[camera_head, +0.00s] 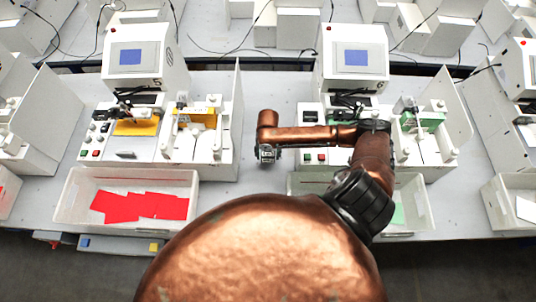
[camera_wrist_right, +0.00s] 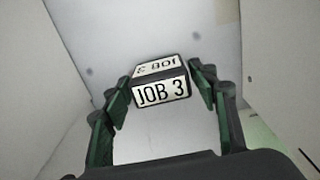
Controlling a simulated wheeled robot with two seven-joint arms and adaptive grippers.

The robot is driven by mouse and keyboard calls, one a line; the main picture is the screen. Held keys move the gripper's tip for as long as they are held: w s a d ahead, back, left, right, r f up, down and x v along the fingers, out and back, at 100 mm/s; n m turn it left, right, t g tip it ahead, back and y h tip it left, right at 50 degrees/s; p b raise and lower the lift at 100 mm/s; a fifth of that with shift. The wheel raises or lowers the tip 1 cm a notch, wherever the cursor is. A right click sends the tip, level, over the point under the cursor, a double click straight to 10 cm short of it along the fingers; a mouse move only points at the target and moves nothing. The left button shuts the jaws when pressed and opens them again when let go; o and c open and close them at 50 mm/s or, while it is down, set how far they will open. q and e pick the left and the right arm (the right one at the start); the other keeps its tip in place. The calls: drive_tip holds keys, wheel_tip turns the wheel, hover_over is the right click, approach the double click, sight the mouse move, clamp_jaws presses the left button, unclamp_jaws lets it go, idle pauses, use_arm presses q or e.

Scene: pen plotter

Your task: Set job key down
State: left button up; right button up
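The job key (camera_wrist_right: 162,95) is a small white block with a dark body, marked "JOB 3" on two faces. In the right wrist view it sits between the fingertips of my right gripper, with a green-padded finger against each side. My right gripper (camera_head: 268,155) shows small in the head view, pointing down over the grey table between the two middle stations. The key cannot be made out there, and its height above the table is unclear. My left gripper is not in view.
The left station (camera_head: 140,50) has a yellow plate and a bin (camera_head: 70,208) of red sheets. The right station (camera_head: 354,58) has green parts and a bin (camera_head: 420,215), partly behind my arm. The table strip (camera_head: 255,100) between them is clear. White panels flank the gripper.

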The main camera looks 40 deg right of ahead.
drive_tip(key=shift+o, duration=1)
drive_tip(key=shift+r, duration=0.1)
drive_tip(key=shift+r, duration=0.4)
wheel_tip(320, 180, up, 11)
drive_tip(key=shift+r, duration=0.15)
drive_tip(key=shift+c, duration=0.4)
